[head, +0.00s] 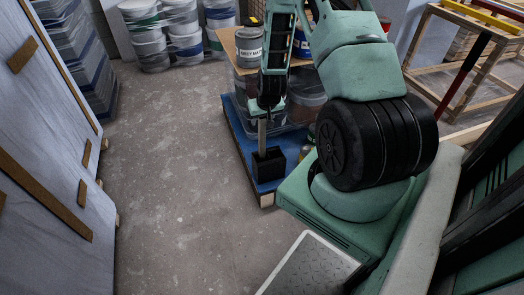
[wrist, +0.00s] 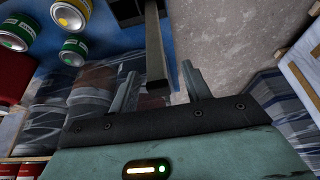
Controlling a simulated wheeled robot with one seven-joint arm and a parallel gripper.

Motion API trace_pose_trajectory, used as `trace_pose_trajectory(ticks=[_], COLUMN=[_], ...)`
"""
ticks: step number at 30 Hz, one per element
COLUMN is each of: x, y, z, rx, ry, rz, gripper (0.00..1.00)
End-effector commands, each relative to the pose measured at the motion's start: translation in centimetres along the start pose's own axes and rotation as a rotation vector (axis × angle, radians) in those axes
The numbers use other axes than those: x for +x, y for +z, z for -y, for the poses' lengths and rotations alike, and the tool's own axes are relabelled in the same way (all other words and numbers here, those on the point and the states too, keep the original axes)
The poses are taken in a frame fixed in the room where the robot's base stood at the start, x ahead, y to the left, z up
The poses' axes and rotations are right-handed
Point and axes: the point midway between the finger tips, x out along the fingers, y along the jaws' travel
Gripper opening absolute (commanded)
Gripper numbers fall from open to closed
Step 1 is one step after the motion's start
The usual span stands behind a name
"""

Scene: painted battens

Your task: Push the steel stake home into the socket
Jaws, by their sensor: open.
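The steel stake (head: 262,134) stands upright, its lower end in the mouth of the black socket (head: 268,164). How deep it sits inside is hidden. My gripper (head: 265,112) is above the stake at its top end. In the wrist view my gripper (wrist: 160,70) is open, with one finger on each side of the grey stake (wrist: 153,40). I see gaps between the stake and both fingers. The dark socket (wrist: 121,16) shows at the top edge of the wrist view.
The socket is on a blue board (head: 243,150) with clear bins (head: 304,98) behind it. Paint cans (wrist: 72,12) show in the wrist view. Grey floor (head: 175,150) is free to the left, up to leaning panels (head: 40,150). A wooden frame (head: 450,60) stands right.

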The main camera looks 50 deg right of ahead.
Motion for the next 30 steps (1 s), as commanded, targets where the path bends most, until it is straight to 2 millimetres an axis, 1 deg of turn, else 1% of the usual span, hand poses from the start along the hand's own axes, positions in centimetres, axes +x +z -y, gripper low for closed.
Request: trace_pose_trajectory(ticks=[6,9,12,19,20,21,23,24,30], x=[3.3,4.4,5.0,5.0,5.0,5.0,5.0,5.0,4.9], y=[0.1,0.0,0.0,-0.1,-0.1,-0.1,-0.1,-0.1,-0.2], z=[-0.6,-0.5,-0.5,-0.5,-0.5,-0.5,-0.5,-0.5,-0.5], rx=[0.002,0.001,0.001,0.000,0.000,0.000,0.000,0.000,0.000], ry=[0.001,0.000,0.000,0.000,0.000,0.000,0.000,0.000,0.000], rz=[0.000,0.000,0.001,0.000,0.000,0.000,0.000,0.000,-0.001], gripper=[0.48,0.48,0.48,0.48,0.40,0.29,0.12,0.01,0.00])
